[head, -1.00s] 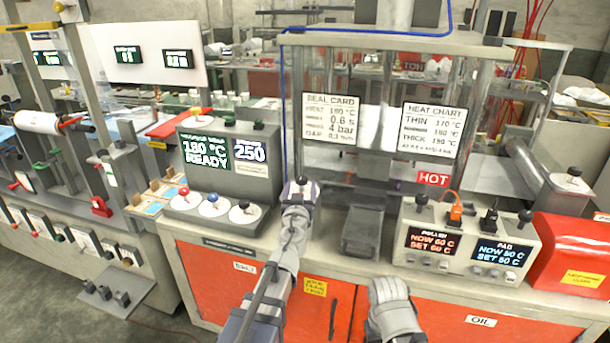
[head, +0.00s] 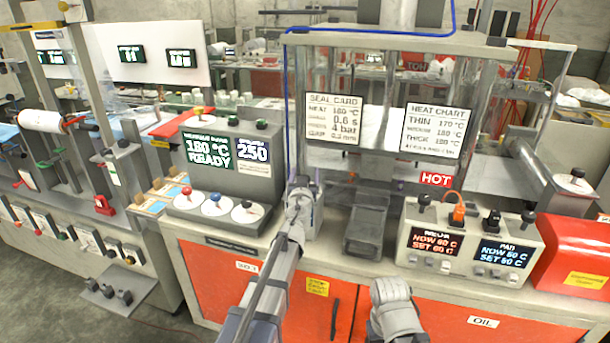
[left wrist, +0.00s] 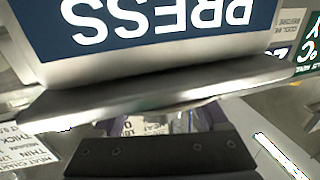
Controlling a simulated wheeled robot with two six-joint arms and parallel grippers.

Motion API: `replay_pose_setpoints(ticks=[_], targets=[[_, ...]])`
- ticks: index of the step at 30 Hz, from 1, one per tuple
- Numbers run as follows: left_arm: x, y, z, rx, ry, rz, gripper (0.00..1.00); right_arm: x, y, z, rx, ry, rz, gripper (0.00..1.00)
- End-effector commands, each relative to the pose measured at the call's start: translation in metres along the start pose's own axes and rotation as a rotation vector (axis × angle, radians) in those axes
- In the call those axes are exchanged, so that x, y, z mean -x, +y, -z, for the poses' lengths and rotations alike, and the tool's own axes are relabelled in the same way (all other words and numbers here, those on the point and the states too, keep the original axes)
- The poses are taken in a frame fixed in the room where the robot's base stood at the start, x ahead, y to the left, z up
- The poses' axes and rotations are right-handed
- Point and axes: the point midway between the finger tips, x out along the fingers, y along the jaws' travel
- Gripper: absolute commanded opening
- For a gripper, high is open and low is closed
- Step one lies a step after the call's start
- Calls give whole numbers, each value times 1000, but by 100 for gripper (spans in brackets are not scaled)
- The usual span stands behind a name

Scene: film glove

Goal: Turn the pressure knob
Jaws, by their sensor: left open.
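My left gripper (head: 303,184) is at the front of the press, right of the grey control console. Its jaws are open. In the left wrist view an upside-down blue plate reading PRESS (left wrist: 160,22) fills the top, with a grey bar below it. Purple fingertip parts show behind a dark bar. No knob can be made out between the fingers. The console carries dials with a red knob (head: 186,190), a blue knob (head: 214,197) and a black knob (head: 247,205). I cannot tell which knob is for pressure. My right gripper (head: 390,292) is low, before the cabinet; its jaws are unclear.
A grey block (head: 364,232) stands on the bench right of my left gripper, under a HOT sign (head: 437,180). A heater box (head: 468,242) and a red machine (head: 572,260) stand further right. Posts and cards of the press surround the area.

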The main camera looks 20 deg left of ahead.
Motion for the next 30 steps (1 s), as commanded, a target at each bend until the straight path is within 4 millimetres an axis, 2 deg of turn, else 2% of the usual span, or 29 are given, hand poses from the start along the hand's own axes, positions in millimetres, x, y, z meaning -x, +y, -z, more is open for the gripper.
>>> replay_pose_setpoints(ticks=[2,21,30], targets=[[0,0,0,0,0,0,74,0,0,0,0,0,0,50],[0,0,0,0,0,0,2,0,0,0,0,0,0,50],[0,0,0,0,0,15,0,0,0,0,0,0,0,50]])
